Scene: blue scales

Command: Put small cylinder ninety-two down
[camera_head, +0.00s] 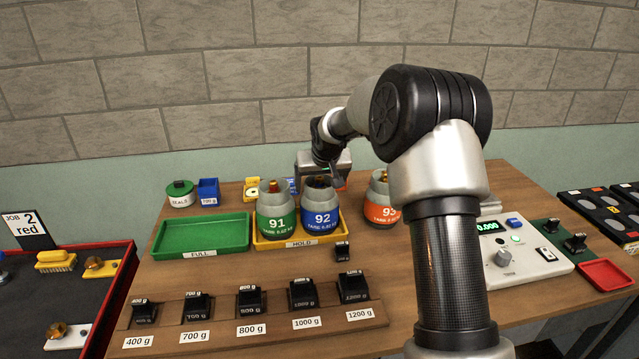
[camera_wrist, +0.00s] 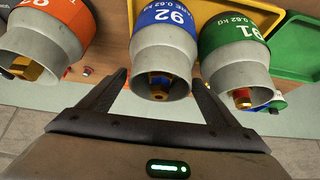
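Small cylinder ninety-two (camera_head: 321,214) is blue with a grey collar. It stands upright in the yellow HOLD tray (camera_head: 300,244), right of green cylinder 91 (camera_head: 276,212). My gripper (camera_head: 327,172) is above and behind its top. In the wrist view, the fingers of my gripper (camera_wrist: 160,78) lie spread on either side of the collar of cylinder ninety-two (camera_wrist: 165,52), with its brass valve between them. The gripper looks open, with a narrow gap at the left finger; contact at the right finger is hard to tell. The cylinder's base is partly hidden by the tray's front rim.
Orange cylinder 93 (camera_head: 380,203) stands to the right, partly behind my arm. The empty green FULL tray (camera_head: 201,234) is at left. A rack of black weights (camera_head: 249,301) runs along the front. A scale (camera_head: 517,245) is at right. Cylinder 91 (camera_wrist: 235,55) is close to one finger.

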